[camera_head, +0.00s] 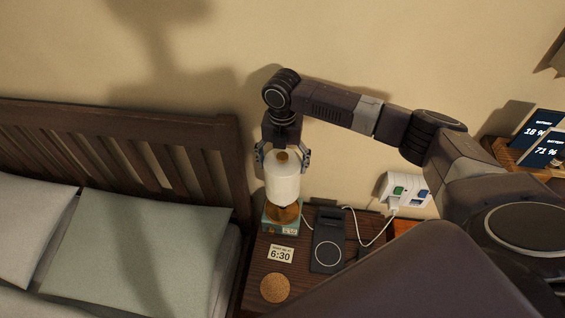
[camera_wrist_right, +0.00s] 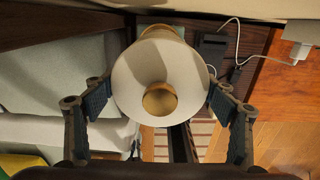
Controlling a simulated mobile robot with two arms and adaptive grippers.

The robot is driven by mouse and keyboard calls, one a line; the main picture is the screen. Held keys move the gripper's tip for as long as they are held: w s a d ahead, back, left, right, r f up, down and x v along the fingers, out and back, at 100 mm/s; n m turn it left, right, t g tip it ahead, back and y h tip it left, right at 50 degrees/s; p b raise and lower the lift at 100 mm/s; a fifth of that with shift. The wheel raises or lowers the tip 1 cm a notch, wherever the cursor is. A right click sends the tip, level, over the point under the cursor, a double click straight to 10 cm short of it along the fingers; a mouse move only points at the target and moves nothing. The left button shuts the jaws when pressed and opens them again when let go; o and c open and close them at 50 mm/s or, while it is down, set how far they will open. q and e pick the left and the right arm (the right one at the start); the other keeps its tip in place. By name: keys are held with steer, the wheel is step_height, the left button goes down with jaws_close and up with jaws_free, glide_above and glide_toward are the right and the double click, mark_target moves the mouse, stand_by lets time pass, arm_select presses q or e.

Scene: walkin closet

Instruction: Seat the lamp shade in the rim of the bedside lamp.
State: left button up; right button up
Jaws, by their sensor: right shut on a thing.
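The lamp shade (camera_head: 283,184) is a white, roughly upright cylinder in the head view. My right gripper (camera_head: 283,160) is shut on it from above, one finger on each side. In the right wrist view I look down on the shade (camera_wrist_right: 128,82) between the fingers (camera_wrist_right: 160,103), with a round wooden piece in its middle. The bedside lamp's wooden base (camera_head: 285,214) is directly under the shade, on a teal box (camera_head: 270,226). The shade hides the rim, so I cannot tell whether they touch. My left gripper is not in view.
The nightstand (camera_head: 262,262) carries a 6:30 card (camera_head: 281,254), a cork coaster (camera_head: 275,288) and a dark charging pad (camera_head: 328,246). A white cable runs to a wall socket (camera_head: 397,190). The bed's slatted headboard (camera_head: 220,150) is close at left.

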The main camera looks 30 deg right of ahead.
steer(key=shift+r+p, duration=0.1)
steer(key=shift+p, duration=0.3)
steer(key=shift+f, duration=0.3)
stand_by(0.6)
steer(key=shift+f+b, duration=2.6)
steer(key=shift+f, duration=2.25)
steer(key=shift+f, duration=0.55)
steer(key=o, duration=1.6)
